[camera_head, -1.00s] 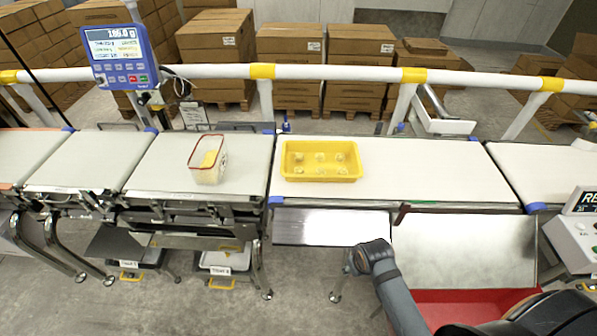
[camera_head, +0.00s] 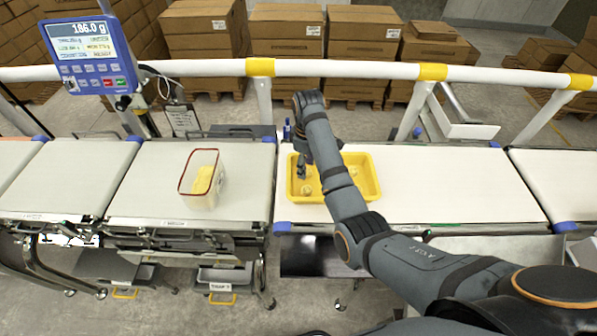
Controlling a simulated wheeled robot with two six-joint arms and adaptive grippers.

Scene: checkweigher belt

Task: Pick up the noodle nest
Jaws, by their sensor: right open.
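A yellow tray (camera_head: 366,186) stands on the white belt right of the middle. Pale noodle nests lie in it; one nest (camera_head: 307,189) shows near its left end, and my right arm hides others. My right gripper (camera_head: 301,172) points down over the left part of the tray, close above the nests. It is open, and I see nothing held in it. My left gripper is not in view.
A clear red-rimmed container (camera_head: 201,180) with yellow contents stands on the weighing belt (camera_head: 150,185) to the left. A blue scale display (camera_head: 85,55) reads 186.0 g. A white rail (camera_head: 350,70) runs behind the belts. The belt (camera_head: 450,185) right of the tray is clear.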

